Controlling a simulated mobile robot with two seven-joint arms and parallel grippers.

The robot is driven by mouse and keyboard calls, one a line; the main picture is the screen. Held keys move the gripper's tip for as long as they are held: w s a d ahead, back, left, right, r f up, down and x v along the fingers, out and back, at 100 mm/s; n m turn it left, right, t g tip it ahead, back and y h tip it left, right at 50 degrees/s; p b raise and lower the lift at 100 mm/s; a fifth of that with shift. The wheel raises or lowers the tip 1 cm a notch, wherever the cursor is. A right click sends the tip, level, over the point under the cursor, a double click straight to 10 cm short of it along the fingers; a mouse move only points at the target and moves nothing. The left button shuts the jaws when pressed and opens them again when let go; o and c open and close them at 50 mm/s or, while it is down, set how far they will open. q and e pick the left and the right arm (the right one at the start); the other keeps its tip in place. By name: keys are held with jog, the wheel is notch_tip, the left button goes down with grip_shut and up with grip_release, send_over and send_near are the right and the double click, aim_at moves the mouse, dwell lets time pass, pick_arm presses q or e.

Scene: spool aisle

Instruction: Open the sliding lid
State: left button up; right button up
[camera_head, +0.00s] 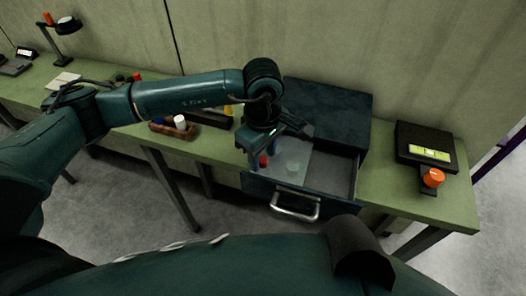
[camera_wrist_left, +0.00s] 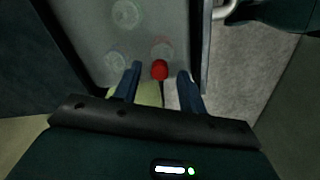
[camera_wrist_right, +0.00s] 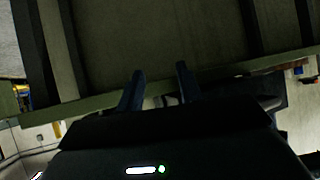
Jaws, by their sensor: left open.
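The drawer (camera_head: 318,208) of the dark cabinet (camera_head: 335,110) is pulled out, with a silver handle (camera_head: 296,205) on its front. A clear lid (camera_head: 300,148) appears to lie across part of it, with pale round shapes showing through. A red knob (camera_head: 263,161) is at the lid's left side. My left gripper (camera_head: 263,160) is open and points down over the knob. In the left wrist view the red knob (camera_wrist_left: 159,70) sits between the spread fingertips; no contact is visible. My right gripper (camera_wrist_right: 158,72) is open and empty, below the green table's edge.
A black device with an orange knob (camera_head: 432,178) stands right of the cabinet. A brown tray (camera_head: 172,129) with a white cylinder (camera_head: 180,121) is left of it.

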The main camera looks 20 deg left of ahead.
pick_arm(q)
jog(key=shift+f, duration=0.35)
jog(key=shift+c, duration=0.4)
grip_shut()
